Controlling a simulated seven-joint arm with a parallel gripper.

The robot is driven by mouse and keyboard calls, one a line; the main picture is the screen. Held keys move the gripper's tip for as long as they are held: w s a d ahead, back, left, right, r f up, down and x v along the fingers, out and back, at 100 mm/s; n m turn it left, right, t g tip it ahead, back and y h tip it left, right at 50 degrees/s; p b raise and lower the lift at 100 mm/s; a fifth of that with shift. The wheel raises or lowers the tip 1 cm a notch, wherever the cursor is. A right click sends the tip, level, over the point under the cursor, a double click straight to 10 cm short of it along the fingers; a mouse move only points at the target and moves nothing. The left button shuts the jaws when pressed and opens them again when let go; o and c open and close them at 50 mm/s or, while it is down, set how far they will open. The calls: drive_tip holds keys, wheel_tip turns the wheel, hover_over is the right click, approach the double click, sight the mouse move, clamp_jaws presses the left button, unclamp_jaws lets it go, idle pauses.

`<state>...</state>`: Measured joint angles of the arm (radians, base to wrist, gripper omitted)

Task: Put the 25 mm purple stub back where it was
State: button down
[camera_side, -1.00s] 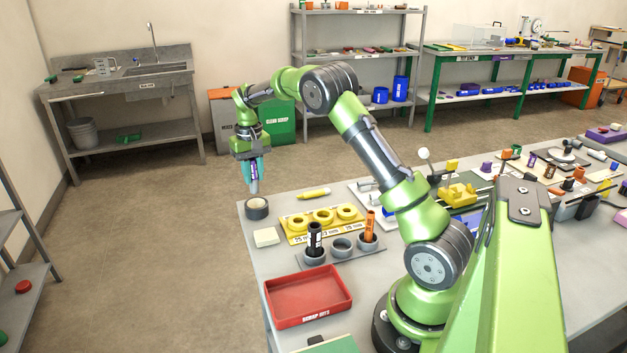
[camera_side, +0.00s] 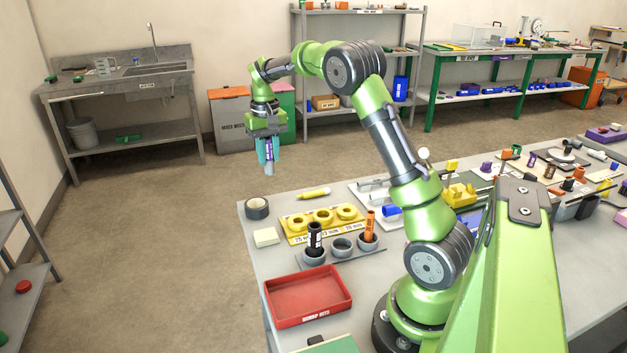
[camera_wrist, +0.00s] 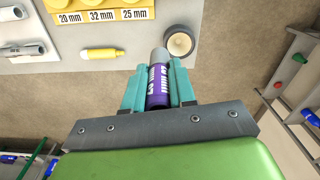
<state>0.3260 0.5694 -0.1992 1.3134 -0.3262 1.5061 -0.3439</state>
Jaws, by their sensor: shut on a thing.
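My gripper (camera_side: 268,151) is shut on the purple stub (camera_wrist: 158,92), with its teal fingers on either side of it. The stub has a white printed label and a grey end that points away from the palm in the wrist view. In the side view the purple stub (camera_side: 269,147) hangs end down in the air, beyond the far left edge of the table. Three grey round holders stand on the table: the middle holder (camera_side: 342,246) is empty, the left one holds a black stub (camera_side: 315,236), the right one an orange stub (camera_side: 370,224).
A yellow plate with rings (camera_side: 322,222), a tape roll (camera_side: 257,208), a yellow marker (camera_side: 314,193) and a pale block (camera_side: 266,237) lie near the table's left side. A red tray (camera_side: 308,297) is in front. My arm spans above the table.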

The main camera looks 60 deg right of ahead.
drive_tip(key=s+a+m, duration=0.1)
drive_tip(key=s+a, duration=0.2)
drive_tip(key=s, duration=1.3)
drive_tip(key=s+a+f, duration=0.3)
drive_tip(key=s+f, duration=0.1)
drive_tip(key=s, duration=0.3)
drive_tip(key=shift+m, duration=0.4)
drive_tip(key=shift+a+f, duration=0.1)
drive_tip(key=shift+f, duration=4.25)
drive_tip(key=shift+f, duration=0.15)
drive_tip(key=c, duration=0.9)
unclamp_jaws()
